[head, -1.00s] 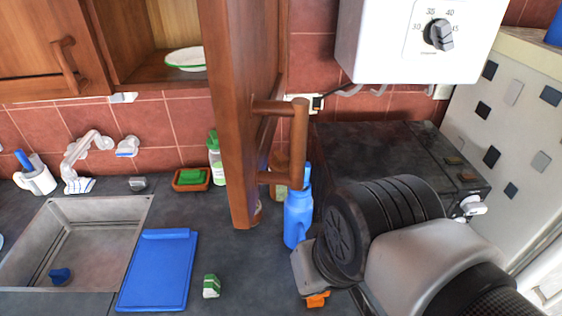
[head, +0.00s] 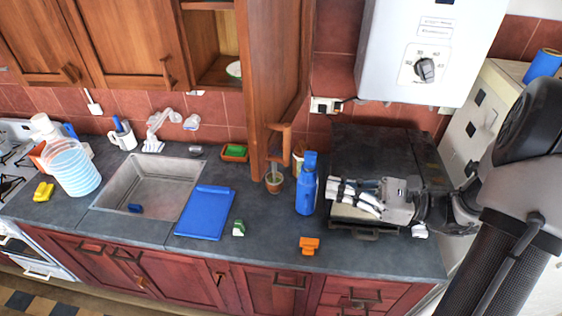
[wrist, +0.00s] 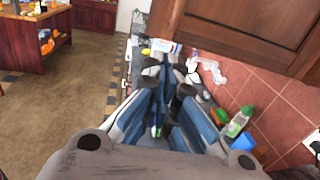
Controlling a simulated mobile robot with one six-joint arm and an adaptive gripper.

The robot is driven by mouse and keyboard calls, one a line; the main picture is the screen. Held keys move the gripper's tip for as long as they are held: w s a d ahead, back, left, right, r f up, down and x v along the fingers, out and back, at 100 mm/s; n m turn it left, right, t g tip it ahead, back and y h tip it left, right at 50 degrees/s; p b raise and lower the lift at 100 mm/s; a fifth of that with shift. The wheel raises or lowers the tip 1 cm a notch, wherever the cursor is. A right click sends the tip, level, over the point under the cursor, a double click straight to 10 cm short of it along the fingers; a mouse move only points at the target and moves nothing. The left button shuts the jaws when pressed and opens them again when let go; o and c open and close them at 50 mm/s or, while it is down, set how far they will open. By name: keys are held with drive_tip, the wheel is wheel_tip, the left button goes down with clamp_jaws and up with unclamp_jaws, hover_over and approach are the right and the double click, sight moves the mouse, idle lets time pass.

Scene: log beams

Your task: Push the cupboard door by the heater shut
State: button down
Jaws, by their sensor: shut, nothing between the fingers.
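The wooden cupboard door (head: 270,75) stands open beside the heater (head: 425,50), swung out from the wall cupboard (head: 220,55), with a plate visible inside. Its wooden handle (head: 278,140) is on the face towards the heater. My gripper (head: 335,192) is shut and empty, pointing left, to the right of the door and apart from it in the head view. In the wrist view, my closed fingers (wrist: 168,75) point along the counter, and a wooden door panel (wrist: 245,28) shows at the upper right.
A blue bottle (head: 307,185) stands just left of my fingertips. A dark box-like appliance (head: 385,150) is behind my gripper. A small pot (head: 275,182) stands under the door. A blue board (head: 206,213) lies beside the sink (head: 150,190).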

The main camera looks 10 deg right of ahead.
drive_tip(key=p+x, duration=0.1)
drive_tip(key=x, duration=1.2)
drive_tip(key=shift+w+a+m+p, duration=0.15)
drive_tip(key=shift+w+m+p, duration=0.2)
drive_tip(key=shift+w, duration=0.25)
drive_tip(key=shift+t, duration=0.3)
